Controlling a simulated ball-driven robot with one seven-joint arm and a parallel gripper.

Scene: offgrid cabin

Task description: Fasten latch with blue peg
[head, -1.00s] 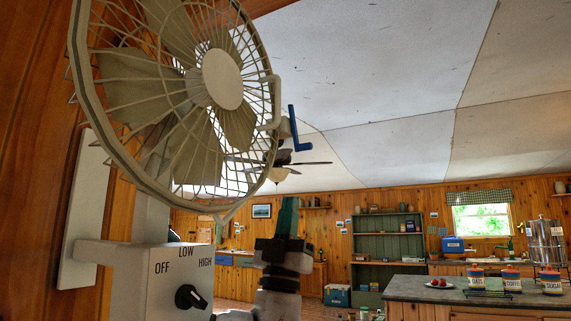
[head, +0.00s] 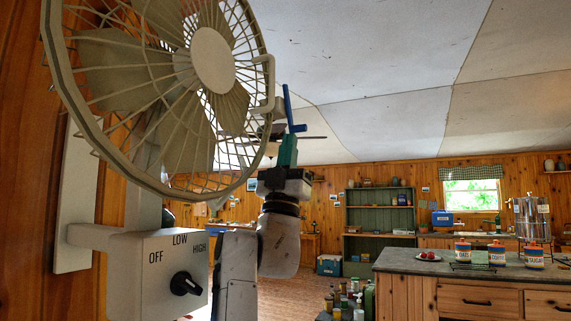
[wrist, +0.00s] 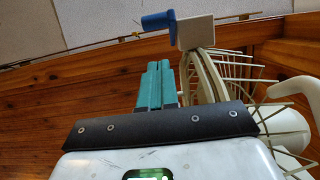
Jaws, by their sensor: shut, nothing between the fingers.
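A blue peg (head: 297,128), L-shaped in the head view, stands at the right rim of the wall fan's guard (head: 262,150). In the wrist view the blue peg (wrist: 158,22) sticks out left from an off-white latch plate (wrist: 195,32) at the top of the guard rim. My gripper (head: 288,140), with teal fingers, points up just below the peg in the head view. In the wrist view my gripper (wrist: 156,68) has its fingers together and empty, below the peg with a visible gap. Whether the fingertips touch the peg in depth is unclear.
The fan's control box (head: 160,275) with a black knob is at lower left, close to my arm. The wood wall (head: 20,200) is at far left. A counter (head: 460,263) with canisters and a green shelf (head: 380,220) stand farther right.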

